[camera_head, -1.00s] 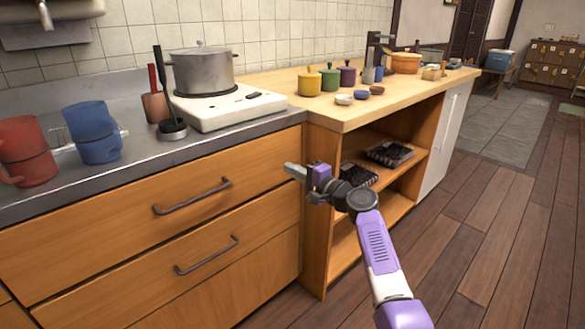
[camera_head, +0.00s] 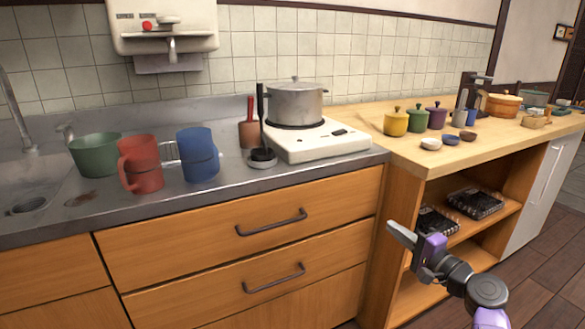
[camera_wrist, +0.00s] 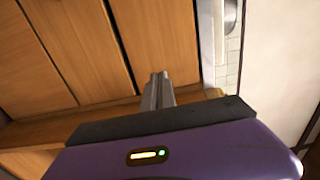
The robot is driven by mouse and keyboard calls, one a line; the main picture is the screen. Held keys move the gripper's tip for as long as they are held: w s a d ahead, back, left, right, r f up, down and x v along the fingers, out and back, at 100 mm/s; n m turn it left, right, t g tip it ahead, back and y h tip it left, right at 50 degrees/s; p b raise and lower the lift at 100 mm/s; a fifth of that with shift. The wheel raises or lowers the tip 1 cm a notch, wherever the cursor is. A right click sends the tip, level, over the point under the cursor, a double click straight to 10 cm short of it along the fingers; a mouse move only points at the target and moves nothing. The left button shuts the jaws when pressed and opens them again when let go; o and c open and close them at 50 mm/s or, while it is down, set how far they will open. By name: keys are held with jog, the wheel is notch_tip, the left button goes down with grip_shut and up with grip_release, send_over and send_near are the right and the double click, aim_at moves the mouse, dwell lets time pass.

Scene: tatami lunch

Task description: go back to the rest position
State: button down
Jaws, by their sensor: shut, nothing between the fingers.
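My gripper (camera_head: 403,236) is in the lower right of the head view, in front of the open wooden shelf unit and below the counter's front edge. Its fingers are together with nothing between them. In the wrist view my gripper (camera_wrist: 158,80) points toward wooden panels, its two fingers side by side. It appears clear of the counter and shelf in the head view.
The steel counter holds a red mug (camera_head: 140,163), a blue mug (camera_head: 197,155), a green pot (camera_head: 95,155) and a grey pot (camera_head: 297,102) on a white stove (camera_head: 318,140). Drawers (camera_head: 240,225) are shut. Wooden floor (camera_head: 520,285) lies at right.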

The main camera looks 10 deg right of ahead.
jog(key=d+r+h, duration=0.2)
jog(key=d+h, duration=0.2)
jog(key=s+a+f+n+h, duration=0.2)
jog(key=s+f+h, duration=0.15)
jog(key=s, duration=0.35)
jog(key=s+a+f+n+h, duration=0.15)
jog(key=s+f, duration=0.25)
jog(key=s, duration=0.4)
jog(key=s+a+n+g+y, duration=0.1)
jog(key=s+a+n, duration=0.4)
jog(key=s, duration=0.8)
jog(key=s+a+n+g+y, duration=0.1)
jog(key=s+a+n+y, duration=0.15)
jog(key=s+a, duration=0.75)
jog(key=s+a+n+y, duration=0.1)
jog(key=s+a+n, duration=0.3)
jog(key=s, duration=1.1)
notch_tip(320, 180, up, 24)
jog(key=p, duration=2.5)
jog(key=shift+s+r+g, duration=0.2)
jog(key=shift+s+g, duration=0.05)
jog(key=shift+g, duration=0.05)
